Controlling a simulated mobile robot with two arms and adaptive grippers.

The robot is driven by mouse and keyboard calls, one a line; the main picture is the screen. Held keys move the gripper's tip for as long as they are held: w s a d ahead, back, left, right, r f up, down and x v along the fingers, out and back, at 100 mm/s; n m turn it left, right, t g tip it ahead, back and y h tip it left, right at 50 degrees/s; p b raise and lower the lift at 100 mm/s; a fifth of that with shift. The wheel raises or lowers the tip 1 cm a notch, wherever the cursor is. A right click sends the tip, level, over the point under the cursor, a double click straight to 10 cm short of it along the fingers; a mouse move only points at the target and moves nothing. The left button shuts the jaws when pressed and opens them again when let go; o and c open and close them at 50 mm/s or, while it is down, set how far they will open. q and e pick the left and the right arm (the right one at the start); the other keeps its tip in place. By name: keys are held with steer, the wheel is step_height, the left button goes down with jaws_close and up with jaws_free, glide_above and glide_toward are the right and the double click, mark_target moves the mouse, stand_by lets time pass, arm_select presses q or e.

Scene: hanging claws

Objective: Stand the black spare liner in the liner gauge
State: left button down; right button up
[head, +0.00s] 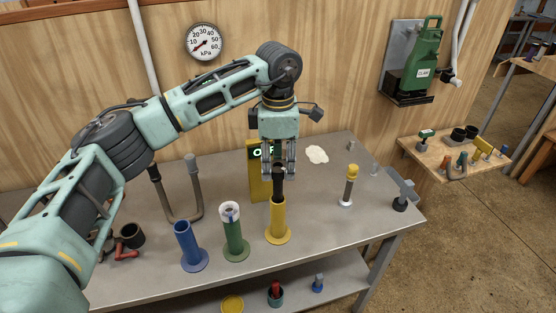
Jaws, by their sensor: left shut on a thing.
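My left gripper (280,171), pointing down above the middle of the bench, is shut on the black spare liner (278,188). The liner hangs upright, its upper end between the fingers. Its lower end meets the mouth of a yellow flanged tube (277,220); I cannot tell how far inside it is. A yellow upright block (255,182) with a dark panel of green-white lettering stands just behind, partly hidden by the gripper. No label shows which piece is the liner gauge. My right gripper is not in view.
Green (234,238) and blue (186,243) flanged tubes stand left of the yellow one. A U-shaped pipe (196,190) rises behind them. A yellow-and-grey post (347,188) stands to the right. The bench (320,228) is bare between that post and the yellow tube.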

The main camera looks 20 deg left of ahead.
mark_target(278, 181)
arm_select(q)
steer(key=shift+f+b, duration=1.85)
steer(key=shift+f, duration=1.15)
steer(key=c, duration=1.2)
jaws_free()
steer(key=shift+o, duration=0.6)
steer(key=shift+o, duration=1)
steer(key=shift+r, duration=0.1)
